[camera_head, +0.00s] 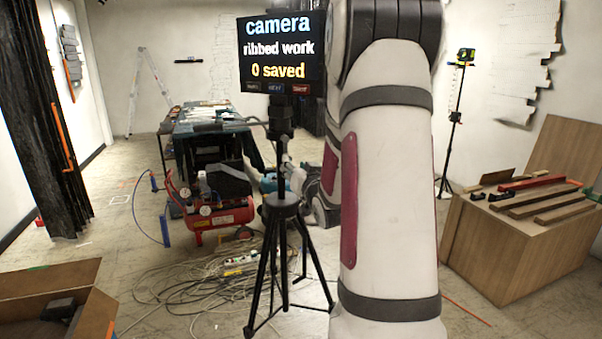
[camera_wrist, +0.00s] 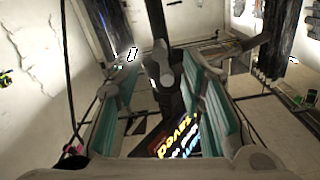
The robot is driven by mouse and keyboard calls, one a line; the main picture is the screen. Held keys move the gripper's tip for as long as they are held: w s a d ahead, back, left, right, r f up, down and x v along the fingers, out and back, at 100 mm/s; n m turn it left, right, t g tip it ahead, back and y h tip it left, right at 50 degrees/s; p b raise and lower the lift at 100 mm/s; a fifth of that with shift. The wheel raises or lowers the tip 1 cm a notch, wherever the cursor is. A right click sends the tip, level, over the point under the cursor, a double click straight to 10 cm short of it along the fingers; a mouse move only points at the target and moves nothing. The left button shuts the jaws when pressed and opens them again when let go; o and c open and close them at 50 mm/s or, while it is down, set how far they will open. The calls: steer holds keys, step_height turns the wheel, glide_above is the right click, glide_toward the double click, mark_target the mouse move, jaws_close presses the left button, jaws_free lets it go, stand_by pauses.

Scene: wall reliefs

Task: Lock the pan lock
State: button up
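A camera on a black tripod (camera_head: 283,207) stands in the middle of the head view. Its lit screen (camera_head: 281,52) reads "camera ribbed work 0 saved". In the wrist view, part of the screen (camera_wrist: 178,138) shows tilted and upside down. My gripper (camera_wrist: 163,68) has its teal pads wide apart, with the dark tripod column (camera_wrist: 157,25) and a grey knob-like part (camera_wrist: 166,62) between them in the picture. I cannot tell if this part is the pan lock, or whether the pads touch anything. In the head view, my arm hides much of the gripper.
A red compressor (camera_head: 217,215) and loose cables (camera_head: 200,280) lie left of the tripod. A cluttered table (camera_head: 215,127) stands behind. A wooden crate (camera_head: 505,245) with bars is at right, an open cardboard box (camera_head: 50,280) at lower left. Some floor at left is clear.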

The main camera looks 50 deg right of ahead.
steer(key=v, duration=0.5)
stand_by(0.5)
steer(key=a+r+n+g+y, duration=0.3)
steer(key=a+n+g+y, duration=0.15)
steer(key=a, duration=1.55)
steer(key=s+a+f+n+g+y, duration=0.1)
steer(key=s+a+n+g+y, duration=0.3)
steer(key=s+a, duration=1.4)
steer(key=shift+s+f+g+y, duration=0.35)
steer(key=shift+s+g+y, duration=0.15)
steer(key=shift+g, duration=0.35)
steer(key=shift+w, duration=0.1)
